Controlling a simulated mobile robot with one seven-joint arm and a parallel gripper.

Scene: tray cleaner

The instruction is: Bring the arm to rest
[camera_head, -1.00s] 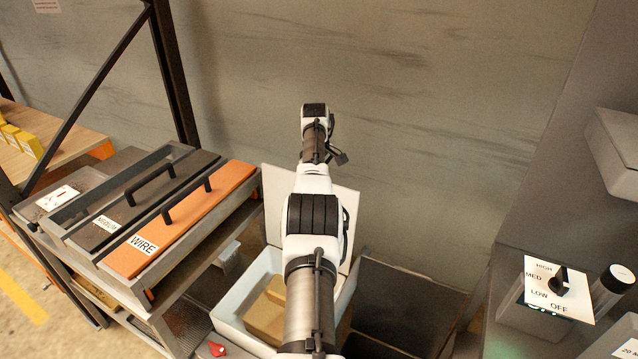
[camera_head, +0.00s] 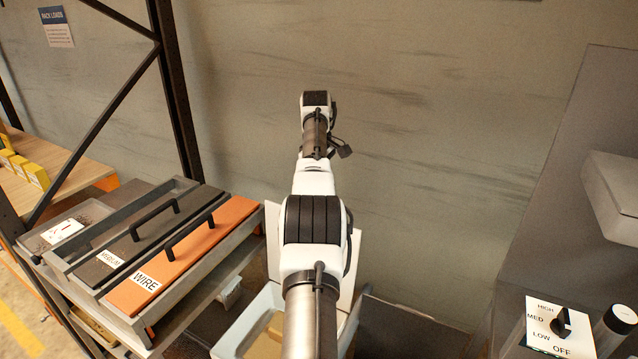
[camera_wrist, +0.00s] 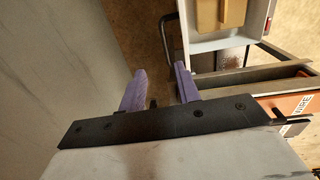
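My arm stretches forward from the bottom middle of the head view, with its far end in front of the grey wall. My gripper (camera_wrist: 160,86) shows in the wrist view with its two purple fingers apart. Nothing is between the fingers, and floor shows beyond them. In the head view the fingers cannot be made out.
Left of my arm is a rack with an orange lid marked WIRE (camera_head: 184,254) and a dark lid (camera_head: 139,237), both with black handles. A white open box (camera_wrist: 201,39) holds tan blocks (camera_wrist: 232,12). A dial panel (camera_head: 547,326) stands at right. The wall is behind.

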